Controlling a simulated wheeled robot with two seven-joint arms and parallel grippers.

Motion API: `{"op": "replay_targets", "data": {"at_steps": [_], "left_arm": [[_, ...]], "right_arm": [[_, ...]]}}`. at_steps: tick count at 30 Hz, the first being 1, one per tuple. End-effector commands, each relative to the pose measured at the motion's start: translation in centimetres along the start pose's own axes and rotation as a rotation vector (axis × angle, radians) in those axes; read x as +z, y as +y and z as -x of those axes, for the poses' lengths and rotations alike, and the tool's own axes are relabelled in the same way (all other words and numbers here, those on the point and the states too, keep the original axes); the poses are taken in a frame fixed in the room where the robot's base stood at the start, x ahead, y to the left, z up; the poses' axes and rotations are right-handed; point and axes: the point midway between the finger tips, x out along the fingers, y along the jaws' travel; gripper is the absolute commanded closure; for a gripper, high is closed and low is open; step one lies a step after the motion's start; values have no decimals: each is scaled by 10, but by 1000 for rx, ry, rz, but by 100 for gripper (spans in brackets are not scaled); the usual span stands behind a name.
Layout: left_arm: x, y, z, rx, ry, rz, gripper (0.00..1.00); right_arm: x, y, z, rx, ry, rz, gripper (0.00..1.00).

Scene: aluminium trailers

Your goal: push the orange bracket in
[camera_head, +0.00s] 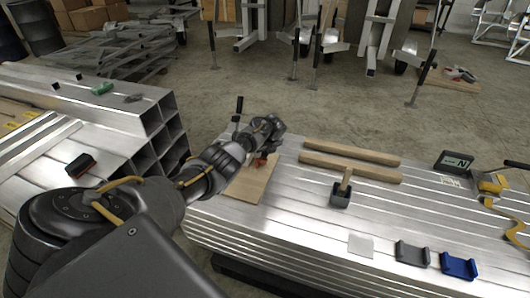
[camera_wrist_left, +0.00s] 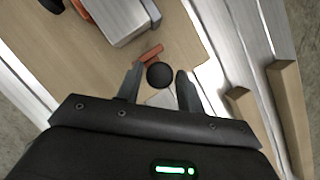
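A small orange piece (camera_head: 261,161), which looks like the orange bracket, shows partly behind my left gripper on a wooden board (camera_head: 248,186). In the left wrist view an orange strip (camera_wrist_left: 152,53) lies beside a silver metal block (camera_wrist_left: 122,18) on the board. My left gripper (camera_wrist_left: 159,88) is open in that view, its two fingers apart, with a round black knob (camera_wrist_left: 160,75) showing between them. A gap shows on each side of the knob; I cannot tell how deep it sits. The orange strip is just beyond the fingertips. My right gripper is in neither view.
An aluminium stack (camera_head: 300,225) carries two wooden bars (camera_head: 350,166), a dark block with a wooden handle (camera_head: 341,194), a grey bracket (camera_head: 411,253) and a blue bracket (camera_head: 459,266). Square tubes (camera_head: 160,120) lie at left. An orange-black part (camera_wrist_left: 82,9) shows at the wrist view's top edge.

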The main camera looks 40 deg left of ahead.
Motion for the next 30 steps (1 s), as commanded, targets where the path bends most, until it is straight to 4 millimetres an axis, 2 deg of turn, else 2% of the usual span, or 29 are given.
{"op": "replay_targets", "data": {"at_steps": [1, 8, 14, 24, 30], "left_arm": [[0, 0, 0, 0, 0, 0, 69], [0, 0, 0, 0, 0, 0, 100], [2, 2, -1, 1, 0, 0, 100], [34, 37, -14, 3, 0, 2, 100], [34, 38, -14, 3, 1, 3, 100]], "right_arm": [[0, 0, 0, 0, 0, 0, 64], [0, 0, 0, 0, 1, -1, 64], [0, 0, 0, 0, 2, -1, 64], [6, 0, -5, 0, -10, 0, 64], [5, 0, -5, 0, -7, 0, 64]]}}
